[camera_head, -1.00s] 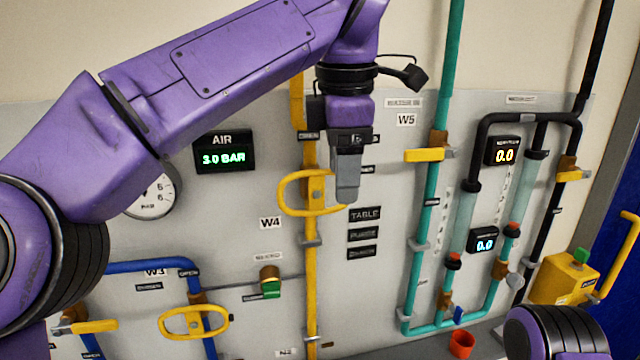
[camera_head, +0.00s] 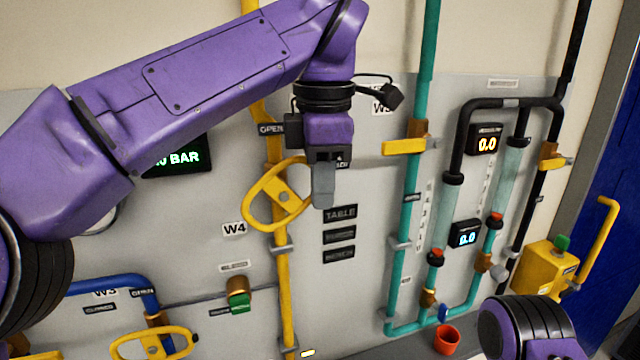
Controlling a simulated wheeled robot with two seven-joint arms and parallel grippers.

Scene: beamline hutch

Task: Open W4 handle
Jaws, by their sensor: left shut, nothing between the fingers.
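The W4 handle (camera_head: 262,218) is a yellow oval loop on the vertical yellow pipe (camera_head: 284,300), right of the W4 label (camera_head: 234,229). It is tilted, its right end higher than its left. An OPEN label (camera_head: 270,129) sits above it by the pipe. My left gripper (camera_head: 323,200) points down just right of the handle's upper right end, its fingers shut and empty. I cannot tell whether it touches the loop. My right gripper is out of view; only a part of my right arm shows at the lower right.
Another yellow oval handle (camera_head: 150,343) is on the blue pipe (camera_head: 105,285) at the lower left. Teal pipes (camera_head: 410,200) with a yellow lever (camera_head: 404,147) stand to the right. A yellow box (camera_head: 543,268) and a red cup (camera_head: 447,338) are at the lower right.

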